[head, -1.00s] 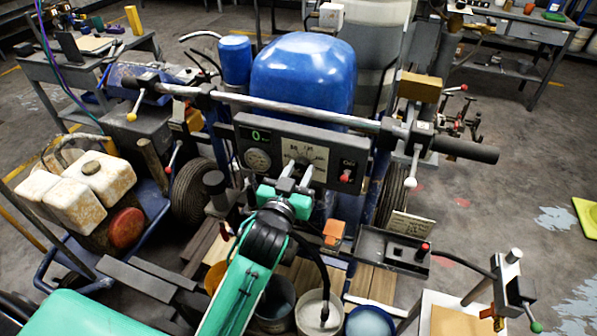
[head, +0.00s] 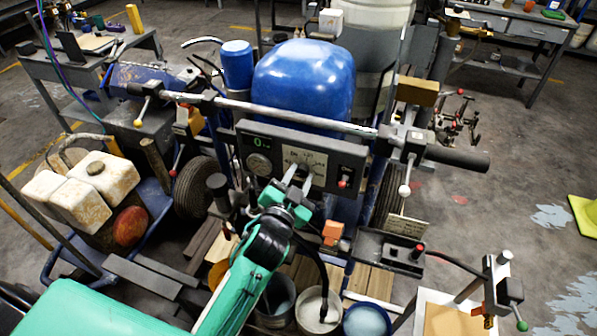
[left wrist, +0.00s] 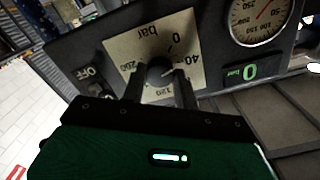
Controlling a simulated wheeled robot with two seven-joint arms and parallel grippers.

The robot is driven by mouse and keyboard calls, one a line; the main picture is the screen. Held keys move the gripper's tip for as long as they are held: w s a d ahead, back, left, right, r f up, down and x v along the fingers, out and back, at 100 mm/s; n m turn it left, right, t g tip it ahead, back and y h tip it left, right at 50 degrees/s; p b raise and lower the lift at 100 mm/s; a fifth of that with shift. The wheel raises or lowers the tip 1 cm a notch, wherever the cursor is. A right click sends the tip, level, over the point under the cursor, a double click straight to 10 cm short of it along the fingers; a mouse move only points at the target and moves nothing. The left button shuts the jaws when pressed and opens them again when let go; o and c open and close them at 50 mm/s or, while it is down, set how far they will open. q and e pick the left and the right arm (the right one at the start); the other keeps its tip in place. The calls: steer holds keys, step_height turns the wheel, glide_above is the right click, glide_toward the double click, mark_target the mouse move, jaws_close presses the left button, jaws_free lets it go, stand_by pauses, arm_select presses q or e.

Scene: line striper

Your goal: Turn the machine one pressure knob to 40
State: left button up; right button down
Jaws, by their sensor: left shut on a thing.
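The pressure knob (left wrist: 160,68) is dark and sits on a pale dial plate marked "bar", with 0, 40, 120 and other numbers, in the left wrist view. My left gripper (left wrist: 158,80) has its two fingers on either side of the knob, shut on it. The knob's pointer is not clear between the fingers. In the head view my left gripper (head: 298,174) reaches the dial plate (head: 311,157) from below and hides the knob's lower part. A green digital display (left wrist: 249,71) reads 0. My right gripper is not in view.
The panel also bears a round gauge (head: 259,164) at left and a red-tipped switch (head: 344,183) at right. A handlebar (head: 290,114) runs just above the panel. A black tray (head: 388,250) and several buckets lie below, near my arm.

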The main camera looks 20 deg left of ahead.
arm_select(q)
steer(key=shift+m+p, duration=0.85)
steer(key=shift+m, duration=1.05)
steer(key=o, duration=1)
steer(key=shift+s, duration=0.15)
steer(key=shift+s+f, duration=0.1)
steer(key=shift+s, duration=0.2)
steer(key=shift+s+a+b, duration=0.2)
steer(key=shift+s+b, duration=1.95)
steer(key=shift+s, duration=4.3)
